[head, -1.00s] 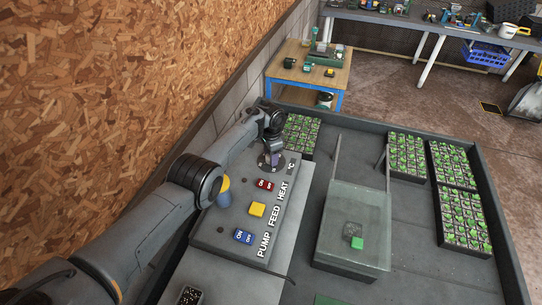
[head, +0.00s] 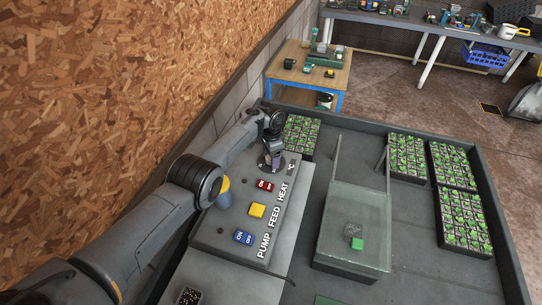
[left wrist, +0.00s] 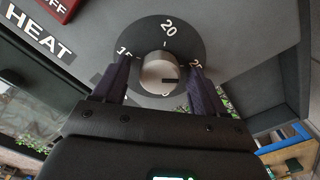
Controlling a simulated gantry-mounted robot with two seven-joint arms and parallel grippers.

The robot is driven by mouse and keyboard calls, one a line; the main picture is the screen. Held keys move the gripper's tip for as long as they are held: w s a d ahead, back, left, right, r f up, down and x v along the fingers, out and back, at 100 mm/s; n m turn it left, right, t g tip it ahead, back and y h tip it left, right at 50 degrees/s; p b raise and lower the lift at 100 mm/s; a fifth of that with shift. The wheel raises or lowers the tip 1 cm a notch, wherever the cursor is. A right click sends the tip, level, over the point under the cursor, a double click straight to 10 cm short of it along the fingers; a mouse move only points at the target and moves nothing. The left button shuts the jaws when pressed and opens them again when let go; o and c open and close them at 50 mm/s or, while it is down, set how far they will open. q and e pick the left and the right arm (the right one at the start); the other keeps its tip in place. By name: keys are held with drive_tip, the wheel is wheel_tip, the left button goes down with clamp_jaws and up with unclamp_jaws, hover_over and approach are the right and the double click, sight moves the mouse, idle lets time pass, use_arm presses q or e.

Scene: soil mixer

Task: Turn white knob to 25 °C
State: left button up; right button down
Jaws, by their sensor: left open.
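The pale, silvery-white knob (left wrist: 158,73) sits in the middle of a dark round dial (left wrist: 146,33) in the left wrist view. Numbers around the dial include 15 at left, 20 at top and one at right partly covered by a finger. A short dark mark on the knob points roughly right, towards that covered number. My left gripper (left wrist: 158,82) is open, with one finger on each side of the knob and visible gaps between. In the head view my left gripper (head: 272,164) is over the panel's far end and hides the knob. My right gripper is not in view.
The control panel (head: 225,243) also carries a red HEAT switch (head: 265,186), a yellow FEED button (head: 257,210) and a blue PUMP switch (head: 243,237). Seedling trays (head: 302,133) stand just beyond and to the right. A clear-walled box (head: 355,225) stands right of the panel.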

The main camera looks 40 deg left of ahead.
use_arm(q)
drive_tip(key=shift+r+p, duration=0.3)
drive_tip(key=shift+r, duration=0.2)
wheel_tip(320, 180, up, 10)
drive_tip(key=p, duration=0.4)
drive_tip(key=shift+d, duration=0.1)
